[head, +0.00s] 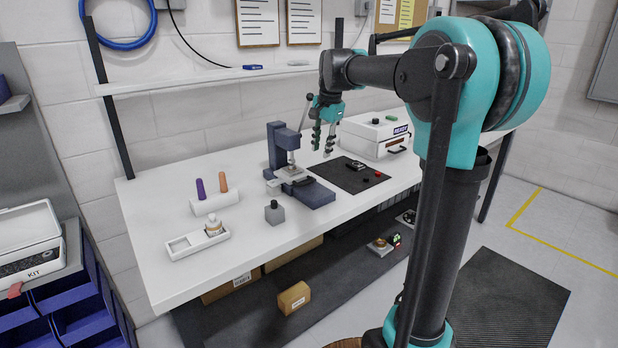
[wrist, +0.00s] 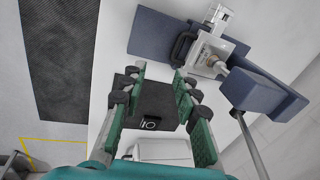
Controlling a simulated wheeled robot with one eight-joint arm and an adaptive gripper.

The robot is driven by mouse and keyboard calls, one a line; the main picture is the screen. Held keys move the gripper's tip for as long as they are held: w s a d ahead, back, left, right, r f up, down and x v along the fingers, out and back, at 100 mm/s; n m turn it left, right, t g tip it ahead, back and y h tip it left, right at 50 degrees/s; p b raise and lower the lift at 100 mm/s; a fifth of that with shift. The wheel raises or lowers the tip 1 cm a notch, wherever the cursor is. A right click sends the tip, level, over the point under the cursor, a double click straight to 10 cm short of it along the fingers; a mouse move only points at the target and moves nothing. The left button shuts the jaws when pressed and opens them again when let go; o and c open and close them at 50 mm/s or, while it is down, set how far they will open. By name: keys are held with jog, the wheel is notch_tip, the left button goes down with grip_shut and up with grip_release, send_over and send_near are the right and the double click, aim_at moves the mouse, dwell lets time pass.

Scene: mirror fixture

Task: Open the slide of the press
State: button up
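The press (head: 277,148) is dark blue and stands on the white bench in the head view; its upper body (wrist: 262,95) is at the right in the wrist view. Its light grey slide (head: 289,174) lies low at the front, below the ram. In the wrist view the slide (wrist: 207,52) has a dark loop handle (wrist: 182,47) facing my side. My gripper (head: 323,150) hangs above the bench just right of the press, fingers down.
A black mat (head: 345,180) with small parts lies right of the press. A white case (head: 373,135) stands behind it. The press lever (head: 306,110) rises close to my gripper.

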aim_at(309, 182)
notch_tip(309, 182, up, 4)
jog(key=w+a+m, duration=0.2)
jog(key=w, duration=0.1)
jog(key=x, duration=1.1)
jog(key=s+x, duration=0.1)
jog(key=x, duration=0.5)
jog(key=shift+w+f, duration=0.1)
jog(key=shift+f, duration=0.2)
grip_shut()
